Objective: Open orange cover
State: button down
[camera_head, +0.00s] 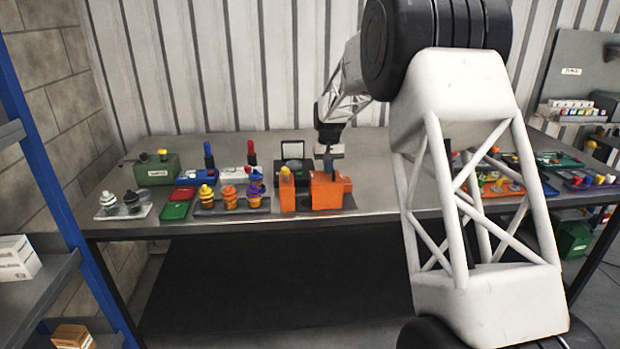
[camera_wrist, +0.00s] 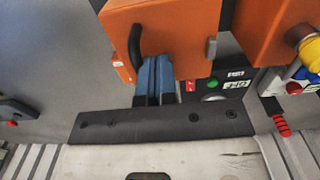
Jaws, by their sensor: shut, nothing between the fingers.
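The orange cover (camera_head: 330,193) is a boxy orange part on the bench in the middle of the head view. In the wrist view the orange cover (camera_wrist: 175,25) fills the top, with a black curved handle (camera_wrist: 135,45) on its face. My gripper (camera_head: 328,172) reaches down at the cover from behind. In the wrist view the blue fingers of my gripper (camera_wrist: 155,72) are together and empty, just right of the handle. I cannot tell whether they touch the cover. A dark panel with a green button (camera_wrist: 212,83) and small labels shows beside the fingers.
Left of the cover stands another orange block (camera_head: 287,197) with a yellow knob (camera_head: 285,172). Further left is a rack of coloured caps (camera_head: 229,202) and a green box (camera_head: 157,173). My arm hides part of the bench's right side.

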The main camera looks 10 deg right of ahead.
aim_at(339, 176)
jog(key=d, duration=0.4)
jog(key=shift+d, duration=0.3)
dwell(0.8)
jog(key=shift+a, duration=0.35)
jog(key=shift+r, duration=0.1)
dwell(0.4)
notch_tip(339, 176, up, 8)
dwell(1.2)
dwell(0.3)
